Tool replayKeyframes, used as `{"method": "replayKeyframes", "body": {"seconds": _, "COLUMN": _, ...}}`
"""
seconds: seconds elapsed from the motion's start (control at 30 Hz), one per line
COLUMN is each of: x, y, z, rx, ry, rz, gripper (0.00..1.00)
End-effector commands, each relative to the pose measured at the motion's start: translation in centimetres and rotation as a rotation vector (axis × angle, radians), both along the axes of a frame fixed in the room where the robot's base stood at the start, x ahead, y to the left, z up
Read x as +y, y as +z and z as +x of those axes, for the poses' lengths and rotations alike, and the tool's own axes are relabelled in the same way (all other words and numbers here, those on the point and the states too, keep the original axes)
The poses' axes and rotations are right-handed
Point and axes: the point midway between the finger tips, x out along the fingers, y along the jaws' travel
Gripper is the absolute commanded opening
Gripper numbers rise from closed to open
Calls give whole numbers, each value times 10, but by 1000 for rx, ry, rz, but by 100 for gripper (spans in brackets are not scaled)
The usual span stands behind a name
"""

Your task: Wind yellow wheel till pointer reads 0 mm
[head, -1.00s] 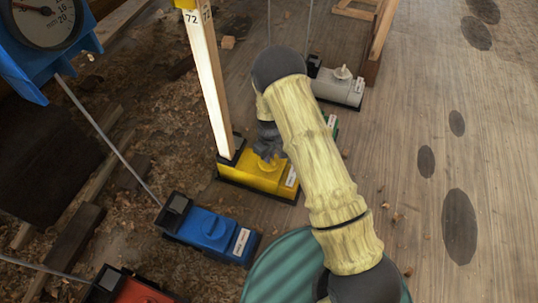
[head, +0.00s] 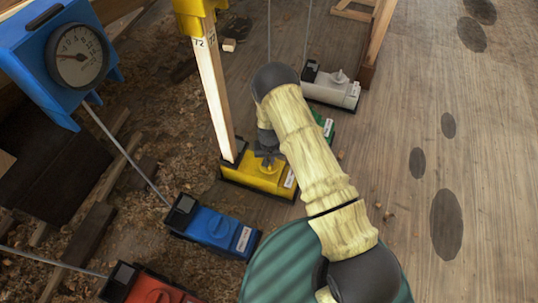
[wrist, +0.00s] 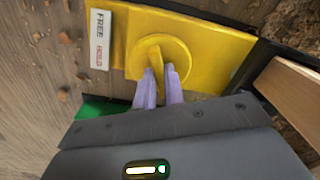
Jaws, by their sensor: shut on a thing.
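The yellow unit (head: 244,174) stands on the floor at the foot of a pale post (head: 215,90) marked 72. Its round yellow wheel (wrist: 177,47) has a raised grip bar and fills the upper middle of the wrist view. My gripper (wrist: 159,72) is shut on that bar, one pale purple finger on each side. In the head view my gripper (head: 267,152) is over the wheel and hides part of it. A yellow housing (head: 192,14) tops the post at the upper picture edge. No yellow dial or pointer shows.
A blue unit (head: 214,228) and a red unit (head: 150,290) stand at lower left. A blue gauge (head: 80,55) is at upper left. A grey unit (head: 333,88) and a partly hidden green one (head: 327,125) stand beyond. The plank floor at right is clear.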

Motion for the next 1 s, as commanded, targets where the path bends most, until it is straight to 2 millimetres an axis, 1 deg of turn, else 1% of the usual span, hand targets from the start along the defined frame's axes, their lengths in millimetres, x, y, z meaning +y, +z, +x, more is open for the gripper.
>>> {"method": "replayKeyframes", "body": {"seconds": 0.03, "x": 0, "y": 4, "z": 0, "rx": 1, "ry": -42, "rz": 0, "gripper": 0}}
{"method": "replayKeyframes", "body": {"seconds": 0.2, "x": 0, "y": 3, "z": 0, "rx": 1, "ry": -167, "rz": 0, "gripper": 0}}
{"method": "replayKeyframes", "body": {"seconds": 0.4, "x": 0, "y": 2, "z": 0, "rx": 0, "ry": -262, "rz": 0, "gripper": 0}}
{"method": "replayKeyframes", "body": {"seconds": 0.6, "x": 0, "y": 1, "z": 0, "rx": -1, "ry": -303, "rz": 0, "gripper": 0}}
{"method": "replayKeyframes", "body": {"seconds": 0.97, "x": 0, "y": 0, "z": 1, "rx": -1, "ry": -307, "rz": 0, "gripper": 0}}
{"method": "replayKeyframes", "body": {"seconds": 1.0, "x": 0, "y": 0, "z": 1, "rx": -1, "ry": -306, "rz": 0, "gripper": 15}}
